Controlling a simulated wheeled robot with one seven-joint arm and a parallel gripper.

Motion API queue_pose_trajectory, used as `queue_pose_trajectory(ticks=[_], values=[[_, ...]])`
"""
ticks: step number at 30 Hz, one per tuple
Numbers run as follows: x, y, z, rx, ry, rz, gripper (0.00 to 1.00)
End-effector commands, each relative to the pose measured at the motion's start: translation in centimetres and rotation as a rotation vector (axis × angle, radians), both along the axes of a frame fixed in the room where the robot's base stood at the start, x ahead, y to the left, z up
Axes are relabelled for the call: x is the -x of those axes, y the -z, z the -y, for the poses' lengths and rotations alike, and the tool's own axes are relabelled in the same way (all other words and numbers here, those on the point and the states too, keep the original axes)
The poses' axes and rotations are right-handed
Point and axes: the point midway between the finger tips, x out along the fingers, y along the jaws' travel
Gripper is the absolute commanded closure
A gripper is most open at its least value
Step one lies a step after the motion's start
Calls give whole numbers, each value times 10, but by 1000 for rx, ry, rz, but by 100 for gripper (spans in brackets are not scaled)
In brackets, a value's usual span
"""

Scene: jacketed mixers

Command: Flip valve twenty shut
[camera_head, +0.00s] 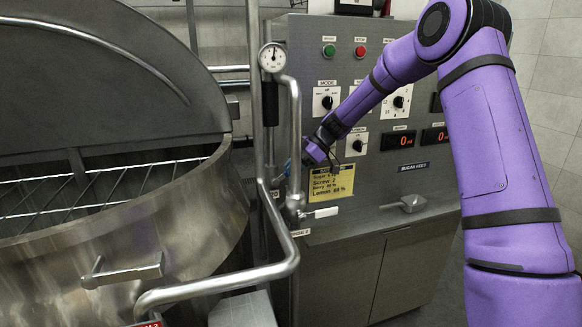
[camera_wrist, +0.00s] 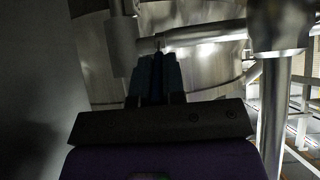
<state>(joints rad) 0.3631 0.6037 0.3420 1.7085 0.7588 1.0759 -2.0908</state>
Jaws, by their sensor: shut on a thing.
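My gripper (camera_head: 306,162) reaches left across the front of the control cabinet to the vertical steel pipe (camera_head: 296,120). A small blue piece (camera_head: 287,167) shows at its tips, beside the pipe; it looks like a valve handle, but the fingers mostly hide it. In the wrist view my gripper (camera_wrist: 157,62) has its dark fingers close together, shut on a thin part just below a horizontal steel pipe (camera_wrist: 205,36). A second valve lever with a white grip (camera_head: 320,213) sticks out to the right lower on the pipe. I cannot read a number twenty on any valve.
A large steel mixer bowl (camera_head: 120,260) with a raised lid (camera_head: 90,90) fills the left. A bent steel pipe (camera_head: 225,285) runs in front. The grey cabinet (camera_head: 345,75) has buttons, dials and a yellow note (camera_head: 332,182). A pressure gauge (camera_head: 272,57) sits above the pipe.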

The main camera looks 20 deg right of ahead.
Motion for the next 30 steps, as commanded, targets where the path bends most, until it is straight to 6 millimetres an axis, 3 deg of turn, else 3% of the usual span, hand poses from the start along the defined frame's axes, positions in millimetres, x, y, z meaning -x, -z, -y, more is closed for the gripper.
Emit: queue_pose_trajectory(ticks=[20,21,24,30], values=[[1,5,3,-75,1,-1,100],[1,5,3,-75,1,-1,87],[1,5,3,-75,1,-1,64],[0,4,3,-75,1,1,64]])
